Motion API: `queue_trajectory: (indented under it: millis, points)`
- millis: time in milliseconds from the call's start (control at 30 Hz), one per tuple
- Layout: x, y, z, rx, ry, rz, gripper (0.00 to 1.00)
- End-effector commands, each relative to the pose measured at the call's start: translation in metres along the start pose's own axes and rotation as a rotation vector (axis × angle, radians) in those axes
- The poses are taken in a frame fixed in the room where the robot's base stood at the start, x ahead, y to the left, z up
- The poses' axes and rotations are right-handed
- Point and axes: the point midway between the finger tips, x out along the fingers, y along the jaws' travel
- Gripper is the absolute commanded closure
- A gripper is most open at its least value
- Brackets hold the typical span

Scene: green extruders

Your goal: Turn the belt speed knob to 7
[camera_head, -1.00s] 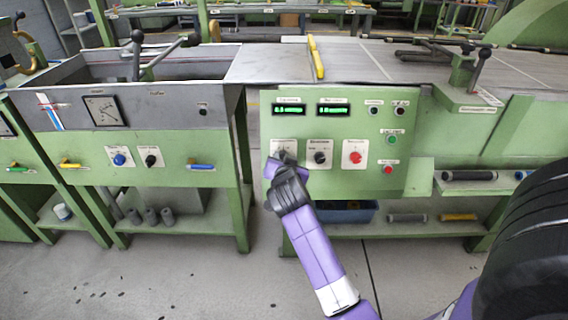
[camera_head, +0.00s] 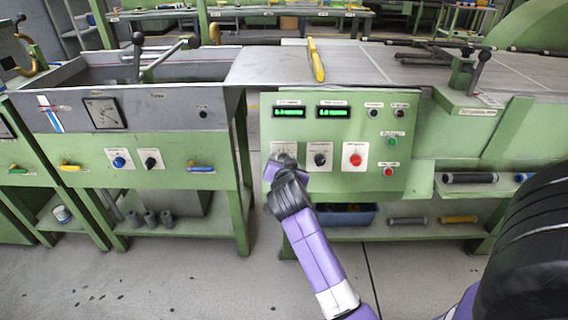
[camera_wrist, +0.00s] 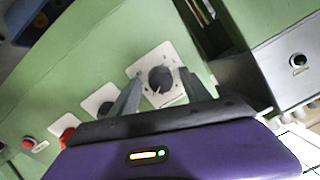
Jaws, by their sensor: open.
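A green control panel (camera_head: 345,185) stands in the middle of the head view. It has a row of three knobs on white plates. The leftmost black knob (camera_wrist: 160,79) shows in the wrist view with its pointer line; in the head view my gripper largely hides it. My gripper (camera_head: 282,161) is open in front of it. In the wrist view the fingertips of my gripper (camera_wrist: 160,84) are on either side of this knob, with visible gaps; contact is not seen. The plate lettering is too small to read, so I cannot confirm the belt speed label.
Right of it are a black knob (camera_head: 320,159) and a red knob (camera_head: 355,160). Two lit displays (camera_head: 289,112) sit above, their digits blurred. Small buttons, including a red one (camera_head: 388,172), line the panel's right side. A blue bin (camera_head: 345,214) is on the shelf below.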

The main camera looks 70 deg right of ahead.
Motion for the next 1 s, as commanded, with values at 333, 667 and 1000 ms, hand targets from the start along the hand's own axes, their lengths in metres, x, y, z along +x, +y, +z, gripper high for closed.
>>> queue_trajectory:
  millis: [333, 667, 1000]
  points:
    - [-0.050, 0.000, 0.000, -0.003, -0.002, -0.002, 0.45]
    - [-0.076, 0.000, 0.001, -0.001, -0.002, 0.000, 0.45]
    - [-0.076, 0.000, 0.001, -0.001, -0.001, 0.000, 0.45]
